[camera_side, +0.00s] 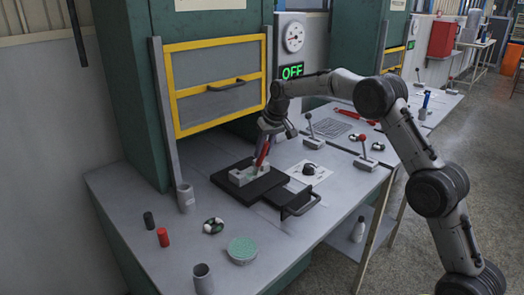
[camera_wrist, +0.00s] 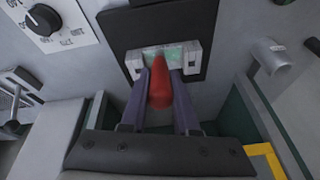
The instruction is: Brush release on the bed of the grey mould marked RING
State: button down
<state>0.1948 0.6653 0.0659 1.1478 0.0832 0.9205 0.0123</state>
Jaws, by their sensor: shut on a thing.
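A pale grey mould (camera_side: 239,179) sits on a black sliding plate (camera_side: 263,188) below the raised yellow-framed door. It also shows in the wrist view (camera_wrist: 191,62), with greenish, glossy patches on its bed. No RING marking can be read. My gripper (camera_side: 265,143) is above the mould, shut on a red brush handle (camera_side: 261,156). In the wrist view, the purple fingers (camera_wrist: 160,76) clasp this red handle (camera_wrist: 160,92), its lower end down at the mould's bed. The bristles are hidden, so I cannot tell whether they touch the bed.
A dial knob (camera_side: 309,169) and a lever box (camera_side: 313,143) stand to the right. The plate's handle (camera_side: 299,204) points toward the front edge. An OFF sign (camera_side: 292,71) is lit.

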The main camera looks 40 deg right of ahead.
jog(key=shift+d, duration=0.75)
jog(key=shift+a, duration=0.1)
jog(key=shift+a, duration=0.9)
jog(key=shift+a, duration=0.95)
jog(key=shift+w, duration=1.05)
